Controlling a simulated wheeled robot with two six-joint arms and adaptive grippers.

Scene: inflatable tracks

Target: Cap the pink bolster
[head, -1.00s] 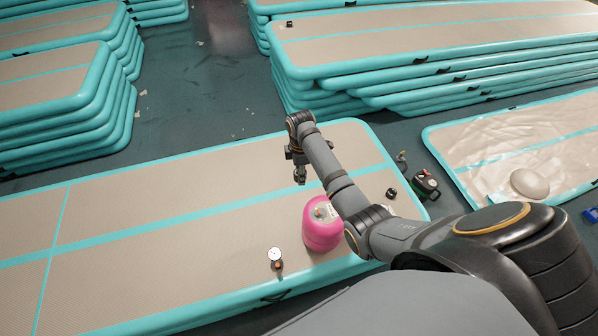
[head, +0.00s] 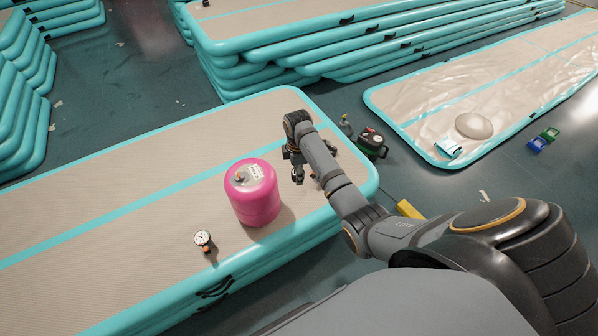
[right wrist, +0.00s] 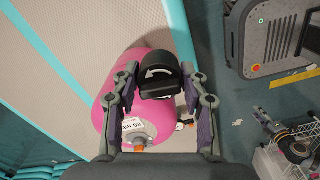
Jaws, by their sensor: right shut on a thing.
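The pink bolster (head: 253,198) stands upright on the beige and teal mat (head: 140,200). Its top has a pale label and a metal valve. In the right wrist view the bolster (right wrist: 112,100) lies behind and below the fingers, with its valve (right wrist: 142,130) near the bottom. My right gripper (head: 298,172) is just right of the bolster in the head view. In the right wrist view its fingers (right wrist: 158,84) are shut on a black cap (right wrist: 157,74) with a white curved arrow. The cap is apart from the valve. My left gripper is not in view.
A small gauge (head: 203,239) stands on the mat left of the bolster. A dark pump-like unit (head: 372,142) is beyond the mat's right end, with a yellow item (head: 408,209) on the floor. Stacked mats (head: 300,45) fill the back.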

